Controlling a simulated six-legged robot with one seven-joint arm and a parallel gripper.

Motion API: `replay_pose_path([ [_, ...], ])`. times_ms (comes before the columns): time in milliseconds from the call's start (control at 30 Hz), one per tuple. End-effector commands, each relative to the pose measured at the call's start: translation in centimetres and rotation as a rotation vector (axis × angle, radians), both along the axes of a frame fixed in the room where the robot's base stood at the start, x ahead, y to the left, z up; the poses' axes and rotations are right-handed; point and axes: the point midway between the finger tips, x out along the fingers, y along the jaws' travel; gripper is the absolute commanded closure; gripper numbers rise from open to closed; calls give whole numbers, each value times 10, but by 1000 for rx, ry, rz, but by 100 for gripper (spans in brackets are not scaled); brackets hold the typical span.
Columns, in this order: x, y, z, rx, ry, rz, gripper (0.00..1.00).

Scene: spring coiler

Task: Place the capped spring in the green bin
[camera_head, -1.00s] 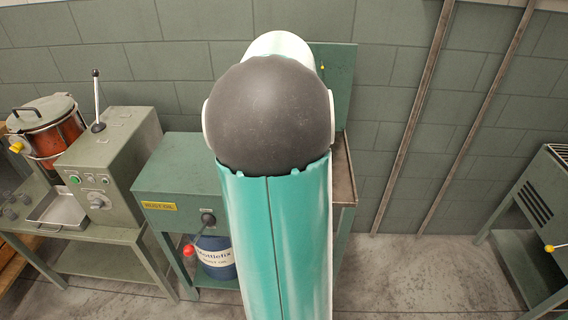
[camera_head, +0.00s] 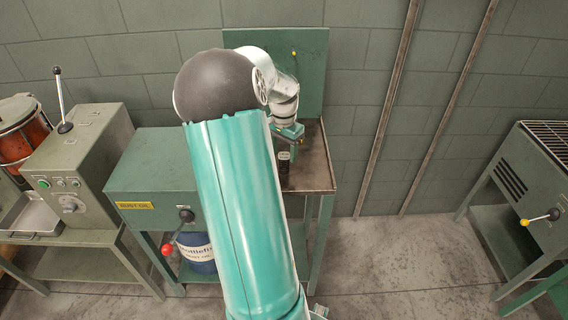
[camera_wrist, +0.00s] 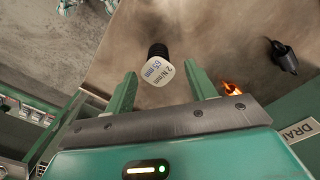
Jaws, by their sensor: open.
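The capped spring shows in the wrist view as a dark coil with a white cap (camera_wrist: 157,71) printed "2 N/mm 65 mm". It stands on a brown, stained worktop (camera_wrist: 200,30). My gripper (camera_wrist: 160,75) is open, with its two green fingers apart and the cap between and just past their tips; I cannot tell whether they touch. In the head view my gripper (camera_head: 288,133) is over the bench, and a small dark upright thing (camera_head: 284,163) below it may be the spring. I cannot make out a green bin for certain.
A black knob-like part (camera_wrist: 284,57) and a small orange glow (camera_wrist: 232,89) lie right of the fingers. In the head view a green box with a yellow label (camera_head: 136,205) adjoins the worktop (camera_head: 318,165). A grey-green machine (camera_head: 84,158) stands left, a slatted cabinet (camera_head: 540,165) right.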

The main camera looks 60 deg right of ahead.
Motion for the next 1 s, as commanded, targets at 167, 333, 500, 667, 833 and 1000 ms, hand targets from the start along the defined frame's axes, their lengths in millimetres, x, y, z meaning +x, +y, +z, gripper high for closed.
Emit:
replay_pose_path([
  [167, -3, 1, -27, 5, 3, 1, 44],
  [333, -2, 0, -46, 1, 2, 2, 44],
  [500, -2, 0, -48, 0, 0, 3, 44],
  [667, -2, 0, -48, 0, 0, 3, 60],
  [833, -2, 0, -48, 0, 0, 3, 92],
  [1000, -2, 0, -47, 0, 0, 3, 96],
])
